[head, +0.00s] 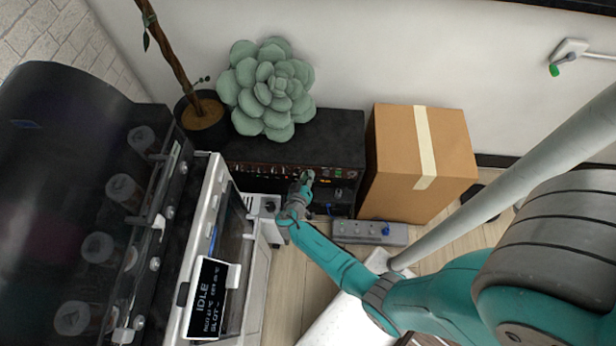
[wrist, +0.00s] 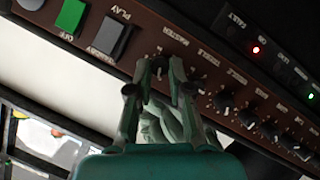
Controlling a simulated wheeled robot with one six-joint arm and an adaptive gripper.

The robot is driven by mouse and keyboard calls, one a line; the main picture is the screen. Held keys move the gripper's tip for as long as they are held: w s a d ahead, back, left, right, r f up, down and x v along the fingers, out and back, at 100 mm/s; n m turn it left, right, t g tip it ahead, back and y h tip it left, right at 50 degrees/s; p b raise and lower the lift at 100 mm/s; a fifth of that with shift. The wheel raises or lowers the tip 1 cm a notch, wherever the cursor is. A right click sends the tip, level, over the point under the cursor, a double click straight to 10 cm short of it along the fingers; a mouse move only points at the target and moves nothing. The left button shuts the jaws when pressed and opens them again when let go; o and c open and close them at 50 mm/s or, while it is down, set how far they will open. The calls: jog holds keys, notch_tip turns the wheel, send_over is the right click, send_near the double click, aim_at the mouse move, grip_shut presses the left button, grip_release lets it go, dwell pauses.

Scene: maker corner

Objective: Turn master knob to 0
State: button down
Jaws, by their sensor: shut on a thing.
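The amplifier (head: 335,135) is a black box on the floor against the wall, with a brown control panel (wrist: 220,72) facing me. In the wrist view the panel appears tilted and its lettering is upside down. The master knob (wrist: 161,71) is a small dark knob by the MASTER label, partly hidden by my fingers. My gripper (wrist: 162,66) is shut on it, one finger on each side. In the head view my gripper (head: 304,180) is at the amplifier's front, and the knob is too small to make out. I cannot read the knob's pointer.
More knobs (wrist: 225,100) run right of the master knob; a green switch (wrist: 71,15) and dark switch (wrist: 114,37) are left. A succulent (head: 265,88) sits on the amplifier. A cardboard box (head: 395,150) stands right, a printer (head: 205,210) left, a power strip (head: 355,232) in front.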

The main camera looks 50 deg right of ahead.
jog(key=n+h, duration=0.1)
jog(key=n, duration=0.2)
jog(key=n+g+h, duration=0.1)
jog(key=n+h, duration=0.1)
jog(key=n, duration=0.1)
jog(key=f+n+h, duration=0.1)
jog(key=n, duration=0.1)
jog(key=shift+w+a+n+g+h, duration=0.2)
jog(key=shift+w+n+g+h, duration=0.1)
jog(key=shift+n+g, duration=0.1)
jog(key=shift+n, duration=0.4)
dwell(0.5)
jog(key=c, duration=1.3)
grip_release()
jog(key=shift+c, duration=0.2)
jog(key=shift+r, duration=0.15)
